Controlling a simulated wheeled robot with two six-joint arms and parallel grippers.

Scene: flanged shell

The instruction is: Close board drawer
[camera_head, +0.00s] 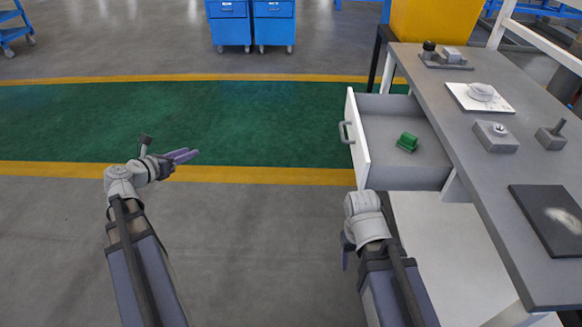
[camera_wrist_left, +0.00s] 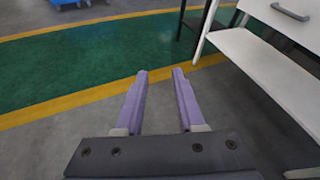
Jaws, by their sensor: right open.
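The drawer (camera_head: 352,145) under the grey workbench is pulled out, with its white front and grey handle (camera_head: 344,132) facing left.
The workbench top (camera_head: 440,115) carries a white plate with a round part (camera_head: 480,92), grey blocks (camera_head: 496,136) and a dark plate (camera_head: 550,215). A yellow bin (camera_head: 435,20) stands behind. The floor left of the drawer is clear. Blue carts (camera_head: 250,22) stand far back.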

